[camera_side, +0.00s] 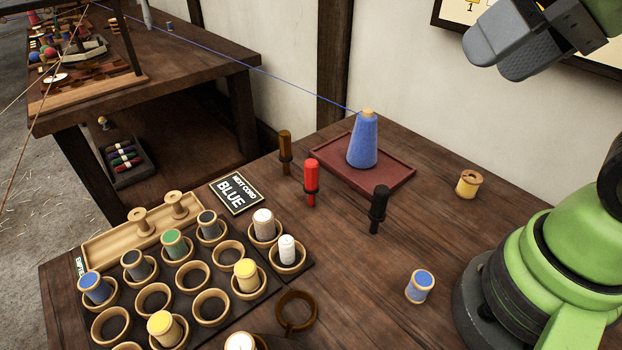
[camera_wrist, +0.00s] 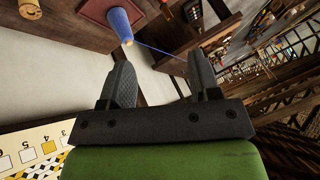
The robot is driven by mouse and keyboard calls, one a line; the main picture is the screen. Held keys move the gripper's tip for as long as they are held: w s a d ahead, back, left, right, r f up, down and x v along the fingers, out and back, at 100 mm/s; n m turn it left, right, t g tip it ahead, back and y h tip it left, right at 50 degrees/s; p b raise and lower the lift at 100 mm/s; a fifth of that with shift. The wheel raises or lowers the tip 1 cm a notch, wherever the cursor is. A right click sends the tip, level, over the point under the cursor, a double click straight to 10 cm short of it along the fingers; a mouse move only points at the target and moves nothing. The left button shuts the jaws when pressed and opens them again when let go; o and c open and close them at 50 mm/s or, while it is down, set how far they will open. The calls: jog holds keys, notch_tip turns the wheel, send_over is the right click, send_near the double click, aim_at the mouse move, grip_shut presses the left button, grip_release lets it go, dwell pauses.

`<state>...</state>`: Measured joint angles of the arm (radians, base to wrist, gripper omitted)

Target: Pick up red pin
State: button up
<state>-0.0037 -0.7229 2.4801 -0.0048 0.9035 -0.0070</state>
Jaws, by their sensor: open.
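The red pin (camera_side: 312,182) stands upright on the wooden table, with a dark collar around its lower part. It is between a brown pin (camera_side: 285,150) and a black pin (camera_side: 378,208). My gripper (camera_side: 510,50) is at the upper right, high above the table and well away from the red pin. In the wrist view, my gripper (camera_wrist: 162,82) has its two fingers apart with nothing between them. A small red shape (camera_wrist: 165,12) shows at the top of the wrist view, but I cannot tell whether it is the red pin.
A blue thread cone (camera_side: 363,142) stands on a red tray (camera_side: 405,174) behind the pins, its thread running to the upper left. A rack of ring holders (camera_side: 193,275) with spools fills the front left.

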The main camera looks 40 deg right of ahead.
jog(key=w+a+n+g, duration=0.1)
jog(key=w+n+g, duration=0.15)
jog(key=w, duration=0.65)
jog(key=n+g+h, duration=0.2)
jog(key=n+g, duration=0.2)
jog(key=g, duration=0.1)
send_over(311, 162)
jog(key=shift+t, duration=0.25)
notch_tip(311, 162, down, 15)
jog(key=shift+a+r, duration=0.1)
jog(key=shift+r, duration=0.1)
jog(key=shift+n, duration=0.25)
jog(key=f, duration=0.5)
jog(key=shift+w+a+f, duration=0.15)
jog(key=shift+w+f, duration=0.05)
jog(key=shift+f, duration=0.1)
jog(key=f, duration=0.6)
jog(key=shift+s+d, duration=0.2)
jog(key=shift+d, duration=0.05)
jog(key=c, duration=1)
